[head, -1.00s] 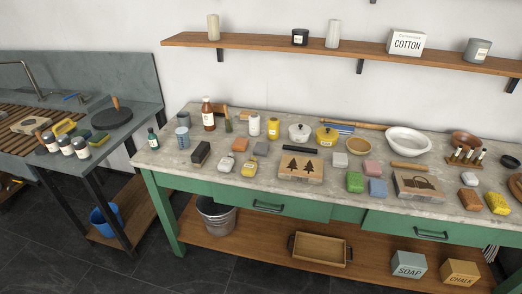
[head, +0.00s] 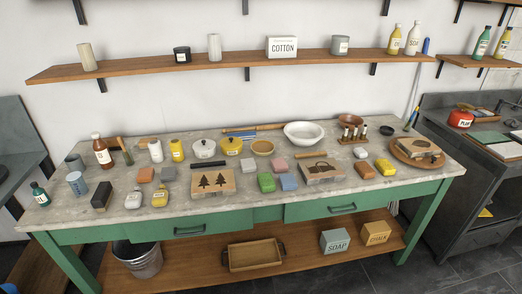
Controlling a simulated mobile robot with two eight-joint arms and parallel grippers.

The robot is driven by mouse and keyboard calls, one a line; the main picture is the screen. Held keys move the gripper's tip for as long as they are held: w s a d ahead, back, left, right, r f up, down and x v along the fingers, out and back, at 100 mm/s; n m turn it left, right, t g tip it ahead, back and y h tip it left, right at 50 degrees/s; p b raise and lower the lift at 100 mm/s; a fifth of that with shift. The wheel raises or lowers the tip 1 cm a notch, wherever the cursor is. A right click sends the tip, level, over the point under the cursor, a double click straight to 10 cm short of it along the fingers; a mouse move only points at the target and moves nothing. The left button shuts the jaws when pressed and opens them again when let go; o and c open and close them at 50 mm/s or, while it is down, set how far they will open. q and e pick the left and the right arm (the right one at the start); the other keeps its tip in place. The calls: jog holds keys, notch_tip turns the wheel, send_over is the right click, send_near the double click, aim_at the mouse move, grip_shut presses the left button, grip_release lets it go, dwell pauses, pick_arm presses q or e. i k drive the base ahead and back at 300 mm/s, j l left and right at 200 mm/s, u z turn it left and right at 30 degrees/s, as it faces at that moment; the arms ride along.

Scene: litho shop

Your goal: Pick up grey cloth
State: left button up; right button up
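A light grey folded piece that looks like the grey cloth (head: 248,165) lies on the workbench (head: 345,192), in a group with a pink folded cloth (head: 279,166), a green one (head: 266,182) and a blue one (head: 288,182). It appears flat and uncovered. A second grey block (head: 169,174) lies farther left beside an orange block (head: 146,175); its material is too small to tell. Neither of my grippers shows in the head view.
A printing block with trees (head: 213,184) and another block (head: 320,172) flank the cloths in front. A yellow pot (head: 232,147) and a tan bowl (head: 262,148) stand behind. A wall shelf (head: 150,69) hangs above; a metal bucket (head: 140,262) stands below.

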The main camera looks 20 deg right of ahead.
aim_at(169, 174)
jog(key=i+z, duration=0.25)
jog(key=i, duration=0.2)
jog(key=i+j+z, duration=0.2)
jog(key=i, duration=0.2)
jog(key=i+z, duration=0.25)
jog(key=i, duration=0.15)
jog(key=i+j+z, duration=0.2)
jog(key=i+j, duration=0.1)
jog(key=i, duration=0.1)
